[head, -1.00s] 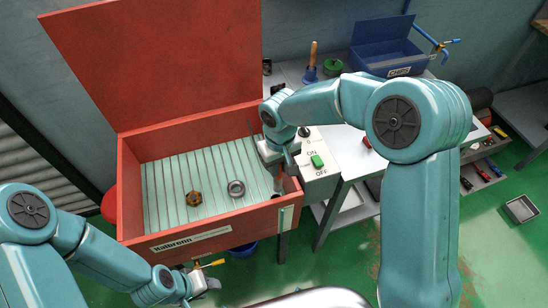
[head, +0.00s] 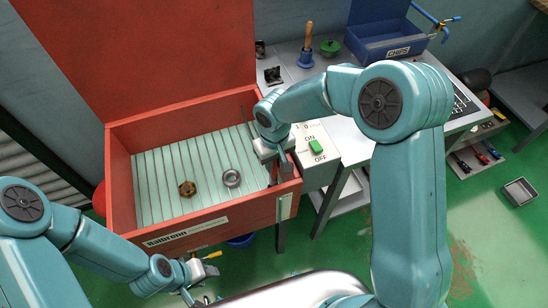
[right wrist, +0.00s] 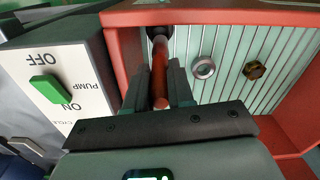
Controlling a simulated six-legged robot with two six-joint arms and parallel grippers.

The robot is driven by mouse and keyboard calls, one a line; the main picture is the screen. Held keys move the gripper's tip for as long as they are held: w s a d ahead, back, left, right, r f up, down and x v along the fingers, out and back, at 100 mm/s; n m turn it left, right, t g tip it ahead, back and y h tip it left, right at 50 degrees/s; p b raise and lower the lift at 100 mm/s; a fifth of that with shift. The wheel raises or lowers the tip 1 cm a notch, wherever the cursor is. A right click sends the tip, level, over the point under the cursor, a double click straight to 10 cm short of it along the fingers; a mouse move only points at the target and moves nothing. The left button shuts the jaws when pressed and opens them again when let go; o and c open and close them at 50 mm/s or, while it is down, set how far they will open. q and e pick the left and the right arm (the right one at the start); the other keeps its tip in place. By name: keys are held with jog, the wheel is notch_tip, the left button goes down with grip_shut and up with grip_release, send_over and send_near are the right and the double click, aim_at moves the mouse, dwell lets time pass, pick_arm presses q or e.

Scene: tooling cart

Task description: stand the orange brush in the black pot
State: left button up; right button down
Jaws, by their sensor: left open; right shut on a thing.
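My right gripper (head: 280,160) is inside the right end of the open red box. In the right wrist view its fingers (right wrist: 160,90) are shut around an orange-brown handle, which I take for the orange brush (right wrist: 160,72). A dark round thing (right wrist: 158,32) shows at the handle's far end. I cannot tell whether it is the black pot or the brush's own end, nor whether the brush is inside a pot. In the head view my arm and gripper hide most of the brush. My left gripper (head: 203,282) is open and empty, low in front of the box.
The red box (head: 120,178) has a ribbed floor with a brass nut (head: 187,189) and a steel ring (head: 231,178). A panel with a green switch (head: 316,147) adjoins its right wall. A yellow lever (head: 212,255) is near my left gripper. A blue bin (head: 385,45) stands behind.

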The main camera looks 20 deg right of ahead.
aim_at(274, 174)
jog(key=f, duration=0.1)
jog(key=f+b, duration=0.1)
jog(key=f, duration=0.1)
jog(key=shift+w+b, duration=0.25)
jog(key=shift+b, duration=0.15)
jog(key=shift+s+f+b, duration=0.15)
jog(key=shift+f+b, duration=0.5)
jog(key=shift+d+f+b, duration=0.1)
jog(key=shift+f+b, duration=0.6)
jog(key=shift+f, duration=0.15)
jog(key=shift+w+f, duration=0.2)
jog(key=shift+f, duration=0.1)
jog(key=shift+s+f+b, duration=0.15)
jog(key=shift+b, duration=0.35)
jog(key=c, duration=0.9)
grip_release()
